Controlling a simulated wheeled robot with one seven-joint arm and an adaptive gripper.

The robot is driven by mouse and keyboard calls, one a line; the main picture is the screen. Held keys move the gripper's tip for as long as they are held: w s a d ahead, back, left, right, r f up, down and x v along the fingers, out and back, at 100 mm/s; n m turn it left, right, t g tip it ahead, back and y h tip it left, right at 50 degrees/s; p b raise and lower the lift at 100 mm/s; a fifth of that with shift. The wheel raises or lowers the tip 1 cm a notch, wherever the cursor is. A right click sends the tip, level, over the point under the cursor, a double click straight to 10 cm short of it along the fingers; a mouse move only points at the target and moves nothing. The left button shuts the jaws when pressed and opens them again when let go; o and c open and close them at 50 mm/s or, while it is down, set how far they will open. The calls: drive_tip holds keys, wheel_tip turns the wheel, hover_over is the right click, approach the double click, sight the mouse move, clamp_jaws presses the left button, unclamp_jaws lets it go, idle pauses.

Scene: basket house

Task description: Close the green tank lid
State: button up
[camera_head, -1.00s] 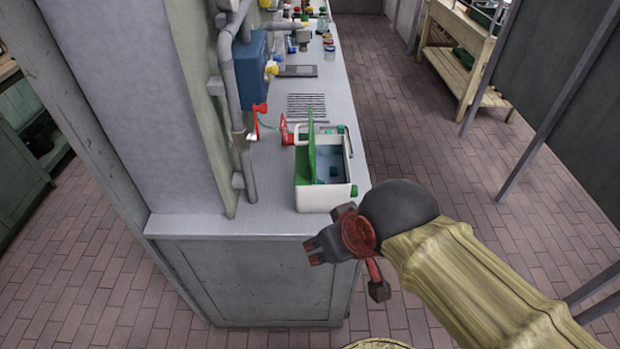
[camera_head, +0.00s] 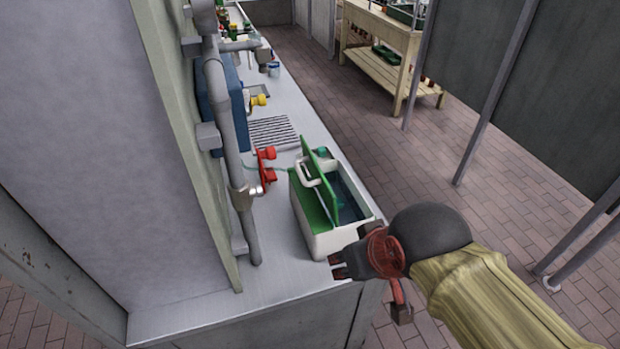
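The white tank (camera_head: 323,244) stands near the front end of the grey counter. Its green lid (camera_head: 321,179) stands upright, open, with a white handle (camera_head: 309,171) at its top. The tank's right half is uncovered and shows a dark bluish inside. My gripper (camera_head: 341,266) is at the tank's near right corner, low and in front of the lid. It overlaps the tank's corner in the picture; I cannot tell whether it touches. Its fingers point left and look empty, but their spacing is too small to read.
The grey counter (camera_head: 274,262) runs away to the back. A wall with grey pipes (camera_head: 220,110) and a blue box stands along its left side. Open brick floor (camera_head: 400,165) lies to the right. A wooden bench (camera_head: 372,55) stands far back.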

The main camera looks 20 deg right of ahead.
wheel_tip(320, 180, up, 24)
drive_tip(key=p, duration=2.4)
drive_tip(key=shift+w+r, duration=0.15)
drive_tip(key=shift+r, duration=0.05)
clamp_jaws()
drive_tip(key=w+r+n+p, duration=0.3)
drive_tip(key=r+p, duration=0.6)
drive_tip(key=p, duration=0.1)
drive_tip(key=w+a+f+n+g+p, duration=0.3)
drive_tip(key=w+n, duration=0.3)
drive_tip(key=w, duration=0.4)
drive_tip(key=w+a+f+n+g, duration=0.1)
drive_tip(key=w+f+n, duration=0.1)
drive_tip(key=f, duration=0.6)
drive_tip(key=w+a+f+n, duration=0.1)
drive_tip(key=w+f+n, duration=0.2)
drive_tip(key=f, duration=0.5)
drive_tip(key=w+a+f+n+g, duration=0.1)
drive_tip(key=w+f+n, duration=0.1)
drive_tip(key=f, duration=0.6)
drive_tip(key=shift+w+a+f+n+g, duration=0.2)
drive_tip(key=shift+w+a+n+g, duration=0.1)
drive_tip(key=shift+n, duration=0.6)
